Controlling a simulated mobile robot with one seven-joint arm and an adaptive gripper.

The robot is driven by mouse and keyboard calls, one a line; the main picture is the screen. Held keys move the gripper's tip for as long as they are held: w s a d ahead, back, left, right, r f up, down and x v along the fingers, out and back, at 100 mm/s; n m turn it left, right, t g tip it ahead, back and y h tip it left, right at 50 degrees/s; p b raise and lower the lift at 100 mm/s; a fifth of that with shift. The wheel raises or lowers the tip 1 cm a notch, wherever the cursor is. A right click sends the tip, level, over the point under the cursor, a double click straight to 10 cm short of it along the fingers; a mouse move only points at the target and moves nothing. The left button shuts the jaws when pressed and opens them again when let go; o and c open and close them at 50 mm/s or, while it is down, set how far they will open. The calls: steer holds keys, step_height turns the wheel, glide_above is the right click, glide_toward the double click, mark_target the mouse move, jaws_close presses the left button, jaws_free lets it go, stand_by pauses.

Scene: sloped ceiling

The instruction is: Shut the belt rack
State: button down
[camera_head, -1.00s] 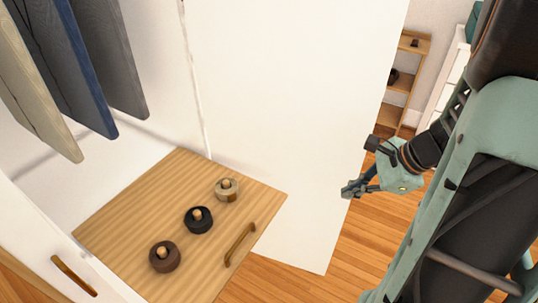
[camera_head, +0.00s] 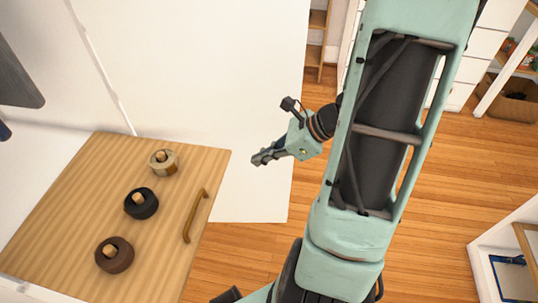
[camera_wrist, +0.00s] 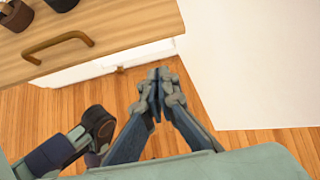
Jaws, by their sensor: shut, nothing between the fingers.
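The belt rack (camera_head: 75,190) is a light wooden pull-out board at the lower left of the head view, standing out of the white wardrobe. Several rolled belts lie on it: a tan one (camera_head: 163,162), a black one (camera_head: 141,203) and a brown one (camera_head: 114,254). A brown bar handle (camera_head: 195,216) is fixed near its right edge; it also shows in the wrist view (camera_wrist: 58,46). My gripper (camera_head: 257,160) is shut and empty, to the right of the rack's far right corner and apart from it. In the wrist view my gripper (camera_wrist: 158,76) points toward the rack's front edge.
A tall white panel (camera_head: 200,80) stands behind the rack and my gripper. Dark hanging clothes (camera_head: 18,80) show at the left edge. Wooden floor (camera_head: 425,190) is open at the right. A white unit (camera_head: 505,260) stands at the lower right.

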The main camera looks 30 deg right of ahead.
steer(key=w+a+f+b, duration=0.1)
steer(key=w+a+f, duration=0.1)
steer(key=w+a, duration=0.2)
steer(key=shift+a+f+b, duration=0.3)
steer(key=shift+a+f, duration=0.05)
steer(key=shift+a, duration=0.3)
steer(key=shift+w, duration=0.15)
